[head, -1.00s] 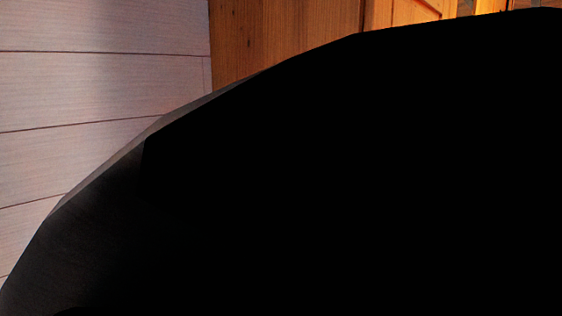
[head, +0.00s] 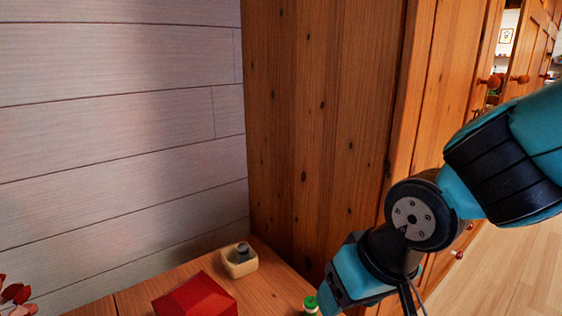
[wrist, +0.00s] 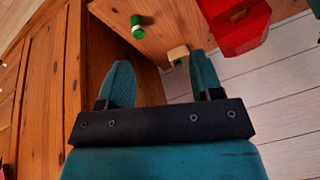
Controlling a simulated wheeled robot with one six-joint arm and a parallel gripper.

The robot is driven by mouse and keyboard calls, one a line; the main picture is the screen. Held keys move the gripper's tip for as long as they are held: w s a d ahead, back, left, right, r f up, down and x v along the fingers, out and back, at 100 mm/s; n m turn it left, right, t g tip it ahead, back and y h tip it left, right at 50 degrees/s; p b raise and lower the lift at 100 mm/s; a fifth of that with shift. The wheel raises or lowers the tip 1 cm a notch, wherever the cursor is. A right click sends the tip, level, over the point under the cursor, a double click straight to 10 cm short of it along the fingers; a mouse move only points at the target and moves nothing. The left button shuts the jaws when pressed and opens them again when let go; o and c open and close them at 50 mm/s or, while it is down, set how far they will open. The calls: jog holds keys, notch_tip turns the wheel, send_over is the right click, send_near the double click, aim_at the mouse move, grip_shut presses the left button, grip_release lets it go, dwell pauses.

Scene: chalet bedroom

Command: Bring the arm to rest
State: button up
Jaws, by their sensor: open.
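My gripper (wrist: 160,62) shows in the wrist view with its two teal fingers spread apart and nothing between them. In the head view my teal and black arm reaches in from the right and bends down toward the bottom edge. The fingertips are out of that view. The gripper is above or near a wooden tabletop (head: 262,292); its exact height I cannot tell.
On the tabletop are a red faceted box (head: 197,297), a small cream holder (head: 239,263) with a grey item in it, and a green-topped object (head: 310,304). A tall wooden cabinet (head: 318,120) stands close behind my arm. Open floor (head: 500,268) lies right.

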jog(key=s+d+r+n+g+y, duration=0.1)
jog(key=s+d+r+n+g, duration=0.2)
jog(key=s+d+r, duration=0.45)
notch_tip(320, 180, up, 29)
jog(key=s+a+p, duration=0.1)
jog(key=p, duration=3)
jog(key=shift+s+a, duration=0.2)
jog(key=shift+a, duration=0.2)
